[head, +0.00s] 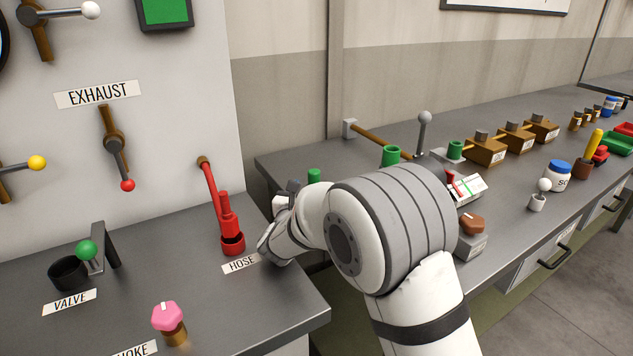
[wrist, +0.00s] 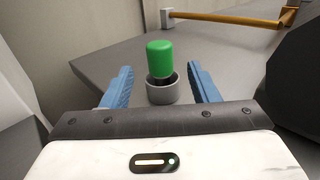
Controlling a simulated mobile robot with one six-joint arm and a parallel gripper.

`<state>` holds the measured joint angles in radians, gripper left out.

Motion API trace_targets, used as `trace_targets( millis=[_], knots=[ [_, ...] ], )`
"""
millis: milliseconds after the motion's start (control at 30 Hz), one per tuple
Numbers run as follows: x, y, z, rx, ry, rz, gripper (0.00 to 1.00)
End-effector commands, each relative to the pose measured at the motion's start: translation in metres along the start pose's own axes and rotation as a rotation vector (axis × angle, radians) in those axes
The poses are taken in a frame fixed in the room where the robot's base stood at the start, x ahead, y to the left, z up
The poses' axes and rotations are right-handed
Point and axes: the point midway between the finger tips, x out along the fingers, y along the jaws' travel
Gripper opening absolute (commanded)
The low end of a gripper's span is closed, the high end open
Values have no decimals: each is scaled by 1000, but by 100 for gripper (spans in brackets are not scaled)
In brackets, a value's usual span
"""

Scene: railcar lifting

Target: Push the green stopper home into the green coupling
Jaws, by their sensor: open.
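The green stopper (wrist: 160,58) is a rounded green plug standing upright in a grey round holder (wrist: 162,94) in the wrist view. Its green top (head: 314,175) also shows in the head view, just beyond my wrist. My gripper (wrist: 160,69) is open, with one blue finger on each side of the stopper and a gap on both sides. In the head view my arm hides most of the gripper and the holder. Two green, open-topped cylinders stand on the bench, a larger one (head: 391,155) and a smaller one (head: 455,150); I cannot tell which is the coupling.
A wooden-handled bar (head: 375,139) and an upright grey lever (head: 424,130) stand at the back. The red hose fitting (head: 232,240) is left of my gripper. Brown blocks (head: 485,152) and a white jar (head: 557,177) are to the right. My arm covers the bench's middle.

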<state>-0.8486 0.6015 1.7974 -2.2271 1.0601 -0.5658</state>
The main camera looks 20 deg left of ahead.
Motion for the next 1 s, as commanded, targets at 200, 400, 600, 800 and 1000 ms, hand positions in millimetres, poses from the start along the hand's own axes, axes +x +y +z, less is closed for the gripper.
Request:
trace_targets(
  millis=[200, 400, 600, 800, 1000],
  knots=[
    [33, -2, 0, 1, -1, -4, 54],
    [58, -2, 1, 1, -1, -3, 54],
    [62, -2, 0, 0, 0, -1, 54],
    [62, -2, 0, 0, 0, -2, 45],
    [62, -2, 1, 0, 0, -3, 29]
  ],
)
